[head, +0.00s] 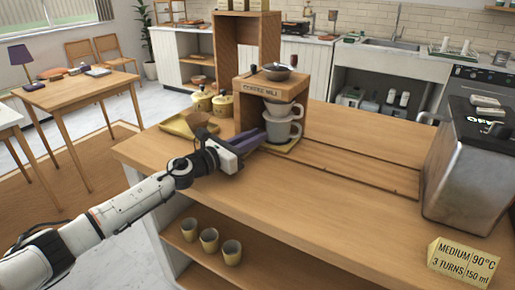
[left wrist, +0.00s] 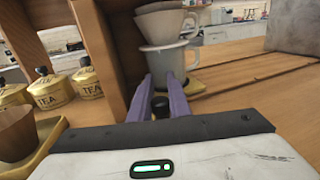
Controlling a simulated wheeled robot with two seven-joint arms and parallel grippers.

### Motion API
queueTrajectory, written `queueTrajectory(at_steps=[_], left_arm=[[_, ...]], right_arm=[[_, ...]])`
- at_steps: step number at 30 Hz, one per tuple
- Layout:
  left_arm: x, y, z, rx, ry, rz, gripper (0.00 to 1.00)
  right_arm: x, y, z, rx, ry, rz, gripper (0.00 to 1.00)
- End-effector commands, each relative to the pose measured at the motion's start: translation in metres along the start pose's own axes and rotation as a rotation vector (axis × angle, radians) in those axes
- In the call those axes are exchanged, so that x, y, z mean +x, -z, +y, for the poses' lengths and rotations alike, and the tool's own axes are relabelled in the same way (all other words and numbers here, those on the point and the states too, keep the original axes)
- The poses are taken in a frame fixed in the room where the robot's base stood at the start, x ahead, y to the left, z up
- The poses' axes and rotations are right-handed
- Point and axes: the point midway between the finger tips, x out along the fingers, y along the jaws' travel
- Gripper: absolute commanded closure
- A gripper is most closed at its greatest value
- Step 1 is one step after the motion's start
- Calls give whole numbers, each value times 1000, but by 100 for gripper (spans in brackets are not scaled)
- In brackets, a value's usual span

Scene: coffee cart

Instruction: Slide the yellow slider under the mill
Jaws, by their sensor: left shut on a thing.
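The mill is a wooden frame (head: 272,90) lettered "COFFEE MILL", with a dark bowl (head: 276,71) on top. The yellow slider (head: 287,146) is a flat plate at the mill's foot. It also shows in the left wrist view (left wrist: 193,86). My left gripper (head: 262,137), with purple fingers, reaches in from the left. In the left wrist view its fingers (left wrist: 160,98) are shut about a dark knob (left wrist: 160,107), which hides partly between them.
A yellow tray (head: 178,125) with a brown bowl (head: 196,121) and yellow tea tins (head: 222,106) lie left of the mill. A metal machine (head: 465,165) stands at the right. A sign (head: 463,262) is at front right.

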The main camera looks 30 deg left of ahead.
Motion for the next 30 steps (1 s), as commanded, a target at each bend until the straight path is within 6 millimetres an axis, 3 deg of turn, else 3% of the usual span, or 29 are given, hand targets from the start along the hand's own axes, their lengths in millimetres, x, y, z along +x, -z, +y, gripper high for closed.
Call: queueTrajectory(at_steps=[16,17,20,30], left_arm=[[-4,0,15,1,-7,0,100],[-4,0,15,1,-8,0,80],[-4,0,15,1,-7,0,65],[-6,0,13,1,-3,0,65]], right_arm=[[3,1,-1,-1,2,7,69],[3,0,-1,-1,1,7,69],[3,0,0,-1,0,7,69],[4,0,0,0,-1,6,69]])
